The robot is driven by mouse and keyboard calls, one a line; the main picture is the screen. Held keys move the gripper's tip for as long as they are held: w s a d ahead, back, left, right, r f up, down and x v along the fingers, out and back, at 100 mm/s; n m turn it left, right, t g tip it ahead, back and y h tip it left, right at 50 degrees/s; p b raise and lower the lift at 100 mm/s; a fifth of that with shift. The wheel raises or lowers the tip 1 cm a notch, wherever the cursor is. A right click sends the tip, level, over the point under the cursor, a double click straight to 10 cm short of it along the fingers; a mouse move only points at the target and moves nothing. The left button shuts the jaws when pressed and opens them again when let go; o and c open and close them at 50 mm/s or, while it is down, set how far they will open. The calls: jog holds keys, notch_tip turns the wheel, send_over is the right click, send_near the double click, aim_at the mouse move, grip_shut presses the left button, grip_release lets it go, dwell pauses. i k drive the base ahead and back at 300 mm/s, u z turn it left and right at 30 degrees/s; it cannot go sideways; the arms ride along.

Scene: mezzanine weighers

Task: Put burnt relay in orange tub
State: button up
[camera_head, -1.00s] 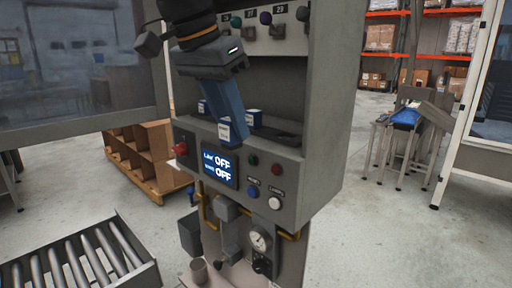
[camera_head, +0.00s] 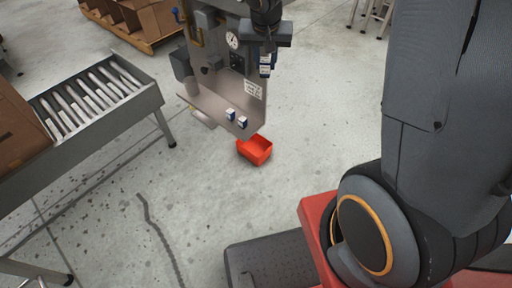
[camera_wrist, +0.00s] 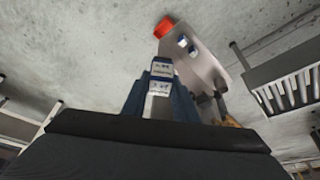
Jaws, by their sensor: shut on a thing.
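My gripper (camera_head: 266,66) points down beside the panel stand and is shut on a blue-and-white relay (camera_wrist: 161,86), which sits between the blue fingers in the wrist view. I cannot make out burn marks on it. The orange tub (camera_head: 255,151), an open red-orange box, stands on the floor below the stand's shelf. It also shows at the top of the wrist view (camera_wrist: 162,27). My gripper is well above the tub and off to its far side. The tub's inside looks empty from here.
Two small blue-and-white relays (camera_head: 236,118) stand on the stand's grey shelf (camera_head: 205,103), whose edge is close to the tub. A roller conveyor (camera_head: 95,97) is at left with a cardboard box (camera_head: 18,130). The floor around the tub's front and right is clear.

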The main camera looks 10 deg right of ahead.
aim_at(258, 153)
jog(key=u, duration=2.05)
jog(key=k, duration=1.45)
jog(key=z, duration=1.5)
jog(key=i, duration=0.5)
jog(key=u, duration=0.05)
